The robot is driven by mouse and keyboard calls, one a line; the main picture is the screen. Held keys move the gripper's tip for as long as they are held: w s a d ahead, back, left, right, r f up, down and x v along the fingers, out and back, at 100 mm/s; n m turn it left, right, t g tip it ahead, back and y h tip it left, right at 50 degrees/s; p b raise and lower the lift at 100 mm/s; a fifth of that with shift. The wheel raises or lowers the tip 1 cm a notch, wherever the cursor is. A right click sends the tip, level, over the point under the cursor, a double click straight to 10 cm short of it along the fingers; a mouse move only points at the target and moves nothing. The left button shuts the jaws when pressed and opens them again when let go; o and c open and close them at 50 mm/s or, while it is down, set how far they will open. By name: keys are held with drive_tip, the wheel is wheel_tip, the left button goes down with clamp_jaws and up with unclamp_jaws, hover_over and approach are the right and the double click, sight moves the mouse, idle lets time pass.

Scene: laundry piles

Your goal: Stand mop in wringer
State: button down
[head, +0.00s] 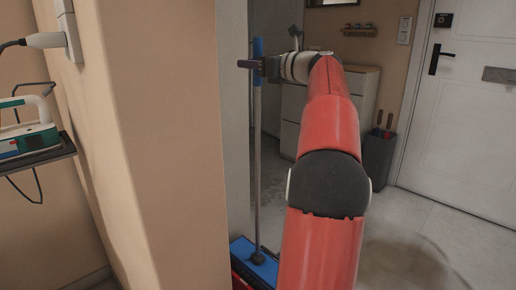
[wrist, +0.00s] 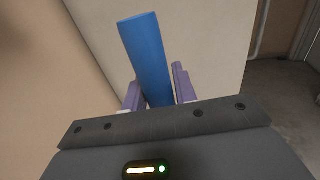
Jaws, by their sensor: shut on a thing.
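The mop (head: 257,130) stands close to upright beside the wall corner, with a blue grip on a thin grey pole. My gripper (head: 256,64) is shut on the blue grip near its top. In the wrist view, the blue grip (wrist: 149,62) passes between the two purple fingers of my gripper (wrist: 155,92). The pole's foot ends in a dark joint on a flat blue piece (head: 262,267) low in the head view.
A wall corner (head: 170,130) stands just left of the mop. An iron (head: 28,130) rests on a dark shelf at far left. A pale cabinet (head: 290,110), a dark bin (head: 378,158) and a white door (head: 465,120) stand behind. The floor at right is clear.

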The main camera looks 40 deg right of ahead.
wheel_tip(320, 180, down, 17)
drive_tip(key=b, duration=0.4)
drive_tip(key=shift+b, duration=0.35)
drive_tip(key=c, duration=1.6)
unclamp_jaws()
drive_tip(key=shift+f, duration=0.2)
drive_tip(key=o, duration=0.5)
approach(255, 126)
drive_tip(key=shift+d, duration=0.45)
